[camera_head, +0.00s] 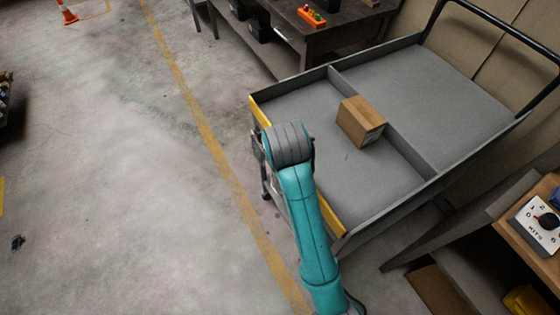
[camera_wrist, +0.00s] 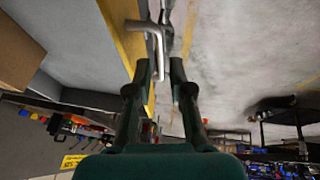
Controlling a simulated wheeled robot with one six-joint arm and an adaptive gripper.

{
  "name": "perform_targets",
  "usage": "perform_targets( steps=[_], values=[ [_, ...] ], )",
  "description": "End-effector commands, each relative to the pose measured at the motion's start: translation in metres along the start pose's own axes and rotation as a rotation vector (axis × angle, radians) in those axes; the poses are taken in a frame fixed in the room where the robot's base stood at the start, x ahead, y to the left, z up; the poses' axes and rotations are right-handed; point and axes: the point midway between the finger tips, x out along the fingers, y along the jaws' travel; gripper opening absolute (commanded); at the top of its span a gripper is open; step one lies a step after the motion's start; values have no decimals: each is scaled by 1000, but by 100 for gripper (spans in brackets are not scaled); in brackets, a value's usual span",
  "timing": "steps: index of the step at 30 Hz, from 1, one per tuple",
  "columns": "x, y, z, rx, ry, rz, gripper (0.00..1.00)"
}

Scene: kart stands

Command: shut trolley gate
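The grey trolley (camera_head: 440,85) stands at the right in the head view, with a low-walled bay at its near left. The yellow-edged gate (camera_head: 331,214) runs along that bay's left side; my arm hides its middle. I cannot tell whether it is fully shut. In the wrist view the yellow gate edge (camera_wrist: 124,38) shows at upper left, with a bent metal handle (camera_wrist: 157,36) beside it. My gripper (camera_wrist: 161,68) is open, its fingers on either side of the handle's lower end. No firm grip shows. In the head view my arm hides the gripper.
A cardboard box (camera_head: 361,121) lies in the trolley bay against the divider. A dark workbench (camera_head: 330,35) stands behind the trolley. A wooden-topped stand with a dial panel (camera_head: 538,222) is at lower right.

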Motion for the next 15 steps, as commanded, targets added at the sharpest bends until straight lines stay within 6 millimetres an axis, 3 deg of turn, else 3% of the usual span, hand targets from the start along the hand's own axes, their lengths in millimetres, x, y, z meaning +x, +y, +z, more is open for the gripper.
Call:
perform_targets(
  steps=[6, 15],
  values=[
    [-23, 0, 0, 0, 0, 0, 21],
    [-27, 0, 0, 0, -1, 0, 21]
  ],
)
